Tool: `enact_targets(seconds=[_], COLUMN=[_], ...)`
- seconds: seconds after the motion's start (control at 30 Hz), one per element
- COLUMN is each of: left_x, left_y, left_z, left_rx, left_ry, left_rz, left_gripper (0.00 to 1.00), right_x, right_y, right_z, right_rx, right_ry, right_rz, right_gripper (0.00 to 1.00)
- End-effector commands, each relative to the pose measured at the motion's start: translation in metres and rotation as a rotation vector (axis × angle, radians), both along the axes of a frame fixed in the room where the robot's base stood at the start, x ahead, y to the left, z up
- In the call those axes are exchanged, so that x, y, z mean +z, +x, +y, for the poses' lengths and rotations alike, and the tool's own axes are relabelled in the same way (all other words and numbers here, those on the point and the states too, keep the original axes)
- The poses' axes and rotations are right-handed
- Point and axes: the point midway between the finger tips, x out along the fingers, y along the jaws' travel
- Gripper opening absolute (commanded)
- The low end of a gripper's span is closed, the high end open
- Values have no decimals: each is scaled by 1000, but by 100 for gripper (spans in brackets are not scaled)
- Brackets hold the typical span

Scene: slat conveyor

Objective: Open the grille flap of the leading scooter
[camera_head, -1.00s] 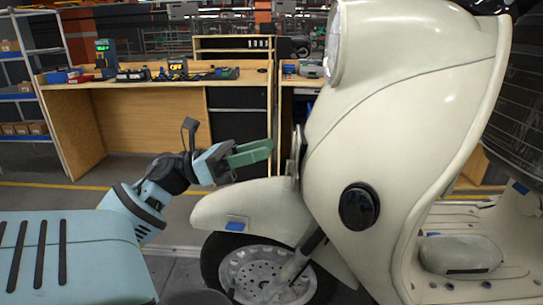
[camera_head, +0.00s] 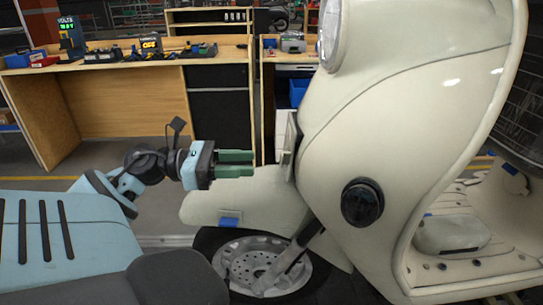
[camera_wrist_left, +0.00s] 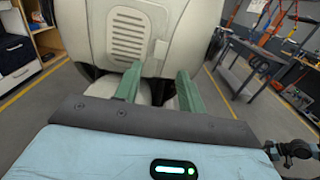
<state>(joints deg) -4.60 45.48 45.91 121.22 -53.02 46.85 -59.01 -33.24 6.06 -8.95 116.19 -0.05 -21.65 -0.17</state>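The cream scooter (camera_head: 400,120) fills the right of the head view, its front facing left. Its grille flap (camera_wrist_left: 129,36), a slotted cream panel, shows face-on in the left wrist view, with a small pale tab (camera_wrist_left: 160,50) at its right. In the head view the flap (camera_head: 290,145) seems to be the thin edge-on plate on the scooter's front; I cannot tell whether it is ajar. My left gripper (camera_head: 253,163) is open and empty, its green fingers pointing at the flap, a short gap away, above the front fender (camera_head: 245,198). My right gripper is out of view.
The front wheel (camera_head: 262,265) is below the fender. A wooden workbench (camera_head: 120,105) with tools stands behind at the left, a blue bin (camera_head: 298,92) near its right neighbour. The wrist view shows a dark table (camera_wrist_left: 250,65) at the right. Floor between bench and scooter is clear.

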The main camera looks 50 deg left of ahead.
Motion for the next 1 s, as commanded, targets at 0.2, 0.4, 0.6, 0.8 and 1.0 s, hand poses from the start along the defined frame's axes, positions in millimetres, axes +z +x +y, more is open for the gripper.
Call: enact_targets(seconds=[0.2,0.4,0.6,0.8,1.0], left_x=[2,2,1,0,0], left_y=[24,42,50,51,51], left_z=[-20,-34,-40,-41,-41], left_rx=[-3,-2,-1,1,1], left_ry=[2,2,0,0,-1], left_rz=[-3,-3,-1,-1,-1], left_gripper=[40,40,40,40,28], right_x=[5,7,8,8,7], right_y=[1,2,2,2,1], right_z=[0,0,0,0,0], right_rx=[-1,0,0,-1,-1], right_ry=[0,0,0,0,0], right_rz=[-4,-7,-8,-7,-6], right_gripper=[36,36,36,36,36])
